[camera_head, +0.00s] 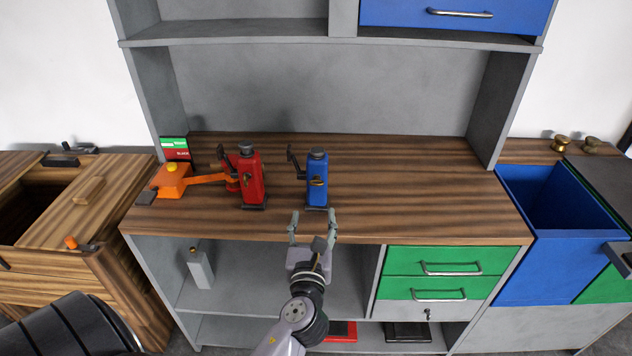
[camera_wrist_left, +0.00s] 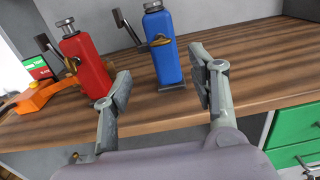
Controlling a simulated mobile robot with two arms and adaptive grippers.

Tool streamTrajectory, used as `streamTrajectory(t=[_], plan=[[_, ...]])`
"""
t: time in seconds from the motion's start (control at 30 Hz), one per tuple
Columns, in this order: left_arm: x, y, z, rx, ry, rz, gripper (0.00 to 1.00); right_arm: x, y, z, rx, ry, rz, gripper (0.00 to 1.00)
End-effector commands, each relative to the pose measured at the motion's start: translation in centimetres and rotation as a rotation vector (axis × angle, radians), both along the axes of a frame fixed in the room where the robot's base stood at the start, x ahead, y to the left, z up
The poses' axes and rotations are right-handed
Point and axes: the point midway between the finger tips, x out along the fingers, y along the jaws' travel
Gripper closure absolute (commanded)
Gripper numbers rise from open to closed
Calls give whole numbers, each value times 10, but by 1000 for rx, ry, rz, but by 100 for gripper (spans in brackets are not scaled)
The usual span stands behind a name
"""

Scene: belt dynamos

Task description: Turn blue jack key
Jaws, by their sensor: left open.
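The blue jack (camera_head: 317,194) stands upright on the wooden worktop, with a dark lever and a dark cap on top. It also shows in the left wrist view (camera_wrist_left: 168,66). Its small brass key (camera_head: 317,182) sits on the front face and shows more clearly in the left wrist view (camera_wrist_left: 160,40). My left gripper (camera_head: 313,214) is open and empty at the worktop's front edge, just in front of the jack. In the left wrist view its fingers (camera_wrist_left: 162,88) are spread, with the jack beyond the gap between them. My right gripper is not in view.
A red jack (camera_head: 252,183) stands left of the blue one, beside an orange device (camera_head: 172,181) with an arm reaching toward it. The worktop (camera_head: 430,195) is clear to the right. Green drawers (camera_head: 445,262) are below, and a blue bin (camera_head: 545,240) is at right.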

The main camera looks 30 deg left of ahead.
Motion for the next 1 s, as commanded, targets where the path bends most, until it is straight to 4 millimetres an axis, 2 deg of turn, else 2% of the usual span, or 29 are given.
streamTrajectory(t=[0.03, 0.3, 0.5, 0.7, 1.0], plan=[[11, 7, 4, 2, -3, 3, 47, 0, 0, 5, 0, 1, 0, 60], [62, 37, 3, 0, -2, 1, 47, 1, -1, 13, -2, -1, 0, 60], [92, 54, 1, -1, -1, 0, 47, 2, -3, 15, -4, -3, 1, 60], [106, 63, 0, -2, 1, 0, 47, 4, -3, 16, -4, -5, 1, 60], [109, 64, 0, -3, 1, 0, 47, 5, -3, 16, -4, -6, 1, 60]])
